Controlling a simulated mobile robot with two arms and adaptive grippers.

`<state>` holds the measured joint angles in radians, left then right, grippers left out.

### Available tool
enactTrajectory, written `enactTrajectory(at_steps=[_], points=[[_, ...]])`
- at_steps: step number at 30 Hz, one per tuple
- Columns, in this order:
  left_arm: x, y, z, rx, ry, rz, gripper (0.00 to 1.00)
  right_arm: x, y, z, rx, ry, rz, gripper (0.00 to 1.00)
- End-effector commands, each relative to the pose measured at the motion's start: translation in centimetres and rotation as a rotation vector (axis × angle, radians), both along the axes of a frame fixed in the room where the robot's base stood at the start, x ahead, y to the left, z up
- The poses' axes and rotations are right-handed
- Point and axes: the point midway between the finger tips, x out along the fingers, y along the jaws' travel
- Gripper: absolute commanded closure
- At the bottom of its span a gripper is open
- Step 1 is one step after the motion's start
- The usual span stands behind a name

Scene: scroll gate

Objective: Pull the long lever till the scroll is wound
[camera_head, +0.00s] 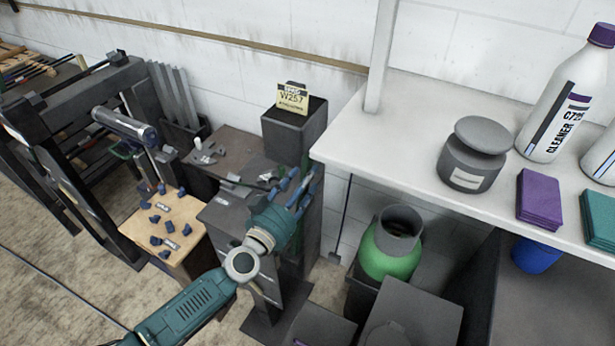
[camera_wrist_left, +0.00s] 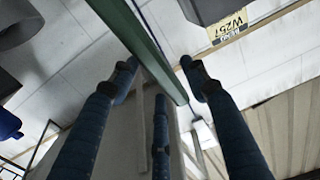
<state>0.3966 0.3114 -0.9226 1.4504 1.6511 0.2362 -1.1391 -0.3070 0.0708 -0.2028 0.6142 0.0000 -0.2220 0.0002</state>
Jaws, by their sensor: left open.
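My left gripper (camera_head: 300,187) has a teal body and blue fingers. It is open in front of a dark grey cabinet, left of the white shelf. In the left wrist view its fingers (camera_wrist_left: 158,75) are spread, and a long green bar (camera_wrist_left: 135,32) runs between them. I cannot tell whether they touch the bar or whether it is the long lever. A thin dark rod (camera_head: 345,215) hangs below the shelf, right of the gripper. A metallic cylinder (camera_head: 125,128) lies on a stand at the left; I cannot tell whether it is the scroll.
The white shelf (camera_head: 420,190) holds a cleaner bottle (camera_head: 563,100), a grey jar (camera_head: 470,155) and purple cloths (camera_head: 539,197). A green canister (camera_head: 390,258) stands below. A yellow sign (camera_head: 292,98) sits on a dark box. A wooden-topped box (camera_head: 185,205) carries small blue parts.

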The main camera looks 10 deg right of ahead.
Motion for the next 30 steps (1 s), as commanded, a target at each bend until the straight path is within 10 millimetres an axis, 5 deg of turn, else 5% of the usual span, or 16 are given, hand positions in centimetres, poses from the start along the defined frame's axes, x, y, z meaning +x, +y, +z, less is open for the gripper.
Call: enactTrajectory(at_steps=[6,15,22,30], points=[[1.6,-1.1,-0.1,0.001,-0.001,-0.001,0.54,2.3,-0.7,-0.4,-0.007,-0.034,0.000,0.54],[1.7,-1.2,0.0,0.001,0.001,-0.001,0.54,1.2,-0.9,-0.4,-0.010,-0.017,0.000,0.54],[1.7,-1.2,0.0,0.001,0.001,-0.001,1.00,0.5,-0.9,-0.5,-0.011,-0.007,0.000,0.54],[1.3,-0.9,-0.5,-0.009,-0.011,0.000,1.00,0.6,-0.9,-1.4,-0.010,-0.009,0.000,0.54]])
